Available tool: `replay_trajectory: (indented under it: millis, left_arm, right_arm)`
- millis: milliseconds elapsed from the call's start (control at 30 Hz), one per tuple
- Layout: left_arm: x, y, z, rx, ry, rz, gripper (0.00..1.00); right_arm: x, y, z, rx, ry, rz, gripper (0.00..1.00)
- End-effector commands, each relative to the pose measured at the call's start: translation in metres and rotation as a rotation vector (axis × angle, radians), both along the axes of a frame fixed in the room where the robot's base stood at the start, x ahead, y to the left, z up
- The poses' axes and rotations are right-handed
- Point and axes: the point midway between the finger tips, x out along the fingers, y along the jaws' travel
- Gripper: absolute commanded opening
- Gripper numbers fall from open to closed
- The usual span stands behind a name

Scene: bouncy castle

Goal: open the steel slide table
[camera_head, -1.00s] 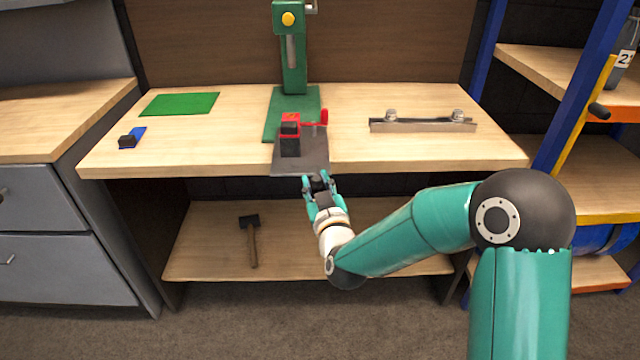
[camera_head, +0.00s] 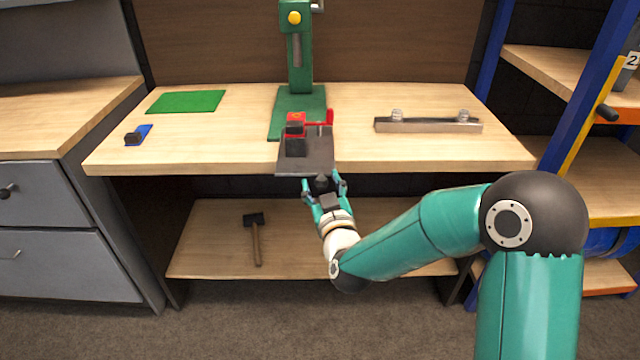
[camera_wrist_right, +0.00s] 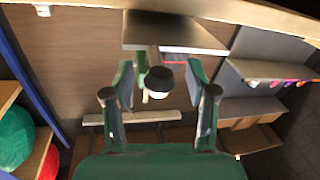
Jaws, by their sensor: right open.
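The steel slide table (camera_head: 303,165) is a flat dark grey plate at the foot of a green press (camera_head: 298,75). Its front end sticks out past the bench's front edge. My right gripper (camera_head: 323,184) is just in front of and below that end, with its fingers apart. A dark round knob (camera_wrist_right: 158,78) with a pale base sits between the open fingers in the right wrist view, with gaps on both sides. The plate (camera_wrist_right: 175,30) shows beyond it. My left gripper is out of view.
A red and black block (camera_head: 296,140) stands on the plate. The wooden bench (camera_head: 210,140) also carries a green mat (camera_head: 186,102), a small blue item (camera_head: 139,135) and a metal bar (camera_head: 428,125). A hammer (camera_head: 256,240) lies on the lower shelf (camera_head: 210,255).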

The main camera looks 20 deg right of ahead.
Motion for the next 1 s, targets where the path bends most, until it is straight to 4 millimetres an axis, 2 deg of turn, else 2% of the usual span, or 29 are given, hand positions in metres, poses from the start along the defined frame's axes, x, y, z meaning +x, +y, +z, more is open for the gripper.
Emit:
replay_trajectory:
  millis: [300, 433, 600, 1000]
  left_arm:
    - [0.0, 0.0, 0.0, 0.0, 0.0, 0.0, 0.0]
    - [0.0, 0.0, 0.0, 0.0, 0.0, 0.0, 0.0]
    - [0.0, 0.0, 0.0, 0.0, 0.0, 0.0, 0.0]
    - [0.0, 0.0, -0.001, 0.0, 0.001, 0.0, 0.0]
  right_arm:
    - [-0.046, 0.01, 0.0, 0.0, 0.0, 0.002, 0.57]
    - [-0.061, 0.013, -0.001, 0.0, 0.001, 0.002, 0.57]
    - [-0.068, 0.014, -0.001, 0.0, 0.0, 0.001, 0.57]
    - [-0.067, 0.013, -0.001, 0.0, 0.001, 0.001, 0.57]
